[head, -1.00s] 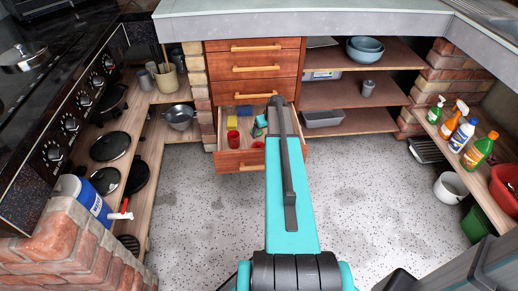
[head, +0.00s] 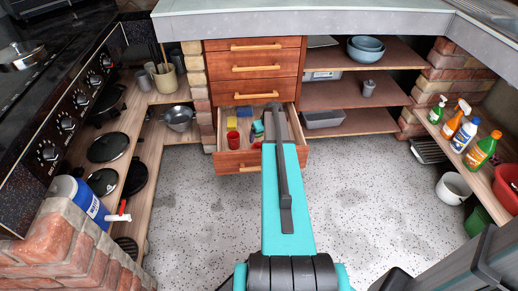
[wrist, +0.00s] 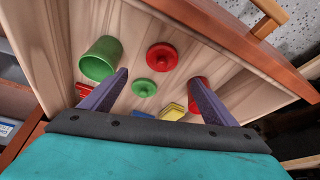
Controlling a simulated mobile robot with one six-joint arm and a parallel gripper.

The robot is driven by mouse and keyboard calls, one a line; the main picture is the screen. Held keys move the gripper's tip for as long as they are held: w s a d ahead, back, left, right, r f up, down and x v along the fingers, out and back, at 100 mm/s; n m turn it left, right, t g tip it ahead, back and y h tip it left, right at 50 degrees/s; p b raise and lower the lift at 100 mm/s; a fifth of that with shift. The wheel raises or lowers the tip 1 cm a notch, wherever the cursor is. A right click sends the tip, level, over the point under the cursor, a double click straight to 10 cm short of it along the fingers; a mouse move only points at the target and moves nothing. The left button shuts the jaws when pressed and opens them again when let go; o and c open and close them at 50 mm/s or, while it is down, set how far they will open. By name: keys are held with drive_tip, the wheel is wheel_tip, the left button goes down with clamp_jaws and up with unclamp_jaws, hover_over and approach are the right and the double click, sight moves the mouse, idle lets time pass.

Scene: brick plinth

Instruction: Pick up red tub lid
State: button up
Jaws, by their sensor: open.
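The red tub lid (wrist: 162,57), round with a knob, lies on the floor of the open wooden drawer (wrist: 240,52). In the head view, part of a red piece that may be this lid (head: 257,145) shows beside my arm. My gripper (wrist: 160,75) is open and empty over the drawer. In the wrist view the lid appears between and just beyond the two fingertips, apart from both. My arm hides part of the drawer in the head view.
A green tub (wrist: 100,59) and green lid (wrist: 144,88) lie close to the red lid. A red tub (head: 233,138) is partly behind the right finger in the wrist view. A yellow block (wrist: 172,112) lies nearby. Drawer walls surround these things.

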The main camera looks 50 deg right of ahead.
hover_over(259, 145)
drive_tip(key=s, duration=0.2)
drive_tip(key=shift+w+a+f+b, duration=0.1)
drive_tip(key=shift+f+b, duration=0.1)
drive_tip(key=shift+f, duration=0.95)
drive_tip(key=shift+w+f+b, duration=0.1)
drive_tip(key=shift+f+b, duration=0.05)
drive_tip(key=shift+f, duration=1)
drive_tip(key=shift+f, duration=0.1)
drive_tip(key=shift+b+x, duration=0.7)
drive_tip(key=shift+x, duration=1.8)
drive_tip(key=shift+a, duration=0.2)
drive_tip(key=c, duration=1.1)
